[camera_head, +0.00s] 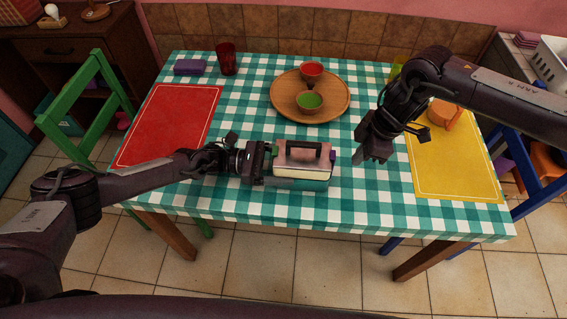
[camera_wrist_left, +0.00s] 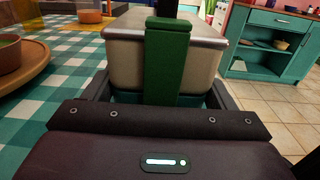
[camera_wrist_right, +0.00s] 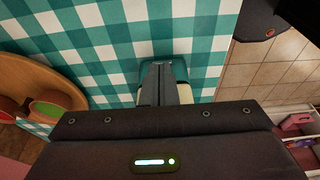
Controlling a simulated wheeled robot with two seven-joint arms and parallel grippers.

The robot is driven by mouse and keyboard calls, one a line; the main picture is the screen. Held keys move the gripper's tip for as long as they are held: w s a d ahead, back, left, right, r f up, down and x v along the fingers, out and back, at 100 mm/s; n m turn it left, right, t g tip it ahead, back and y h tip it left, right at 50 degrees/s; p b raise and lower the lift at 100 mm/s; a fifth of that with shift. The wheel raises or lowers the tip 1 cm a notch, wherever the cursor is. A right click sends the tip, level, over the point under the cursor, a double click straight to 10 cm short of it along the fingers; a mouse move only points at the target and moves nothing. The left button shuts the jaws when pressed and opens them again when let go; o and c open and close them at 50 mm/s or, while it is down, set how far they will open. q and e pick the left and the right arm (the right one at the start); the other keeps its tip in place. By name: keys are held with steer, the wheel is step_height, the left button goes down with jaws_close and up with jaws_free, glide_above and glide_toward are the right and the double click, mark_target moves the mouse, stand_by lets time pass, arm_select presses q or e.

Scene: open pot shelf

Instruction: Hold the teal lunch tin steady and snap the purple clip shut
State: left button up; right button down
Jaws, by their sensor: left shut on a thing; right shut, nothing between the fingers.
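The teal lunch tin (camera_head: 300,184) sits near the table's front middle, with a cream upper part and a dark handle (camera_head: 303,147) on its lid. A green clip (camera_wrist_left: 168,55) is on its left end, upright against the wall in the left wrist view. The purple clip (camera_head: 333,156) sticks out at its right end; its exact angle is too small to tell. My left gripper (camera_head: 268,160) is shut on the tin's left end. My right gripper (camera_head: 373,150) is shut and empty, right of the tin and apart from it. In the right wrist view its fingers (camera_wrist_right: 160,85) partly hide the tin (camera_wrist_right: 179,70).
A round wooden tray (camera_head: 338,107) with a red bowl (camera_head: 311,70) and a green-filled bowl (camera_head: 309,101) lies behind the tin. A red mat (camera_head: 170,125) is left; a yellow mat (camera_head: 455,165) with an orange mug (camera_head: 443,115) is right. A red cup (camera_head: 227,60) stands at the back.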

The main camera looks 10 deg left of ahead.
arm_select(q)
steer(key=o, duration=1.1)
steer(key=shift+o, duration=0.2)
arm_select(e)
steer(key=v, duration=0.2)
steer(key=a+v, duration=0.1)
steer(key=v, duration=0.2)
steer(key=shift+a+r, duration=0.1)
steer(key=shift+r, duration=0.05)
arm_select(q)
steer(key=shift+a, duration=0.15)
steer(key=shift+a+b, duration=0.65)
steer(key=shift+a, duration=1.7)
steer(key=shift+s+a+r+p, duration=0.1)
steer(key=shift+a+r+p, duration=0.25)
steer(key=shift+a+r, duration=0.85)
steer(key=shift+a+r+p, duration=0.35)
steer(key=shift+a+r, duration=0.5)
steer(key=shift+a, duration=0.5)
arm_select(e)
steer(key=shift+r, duration=0.1)
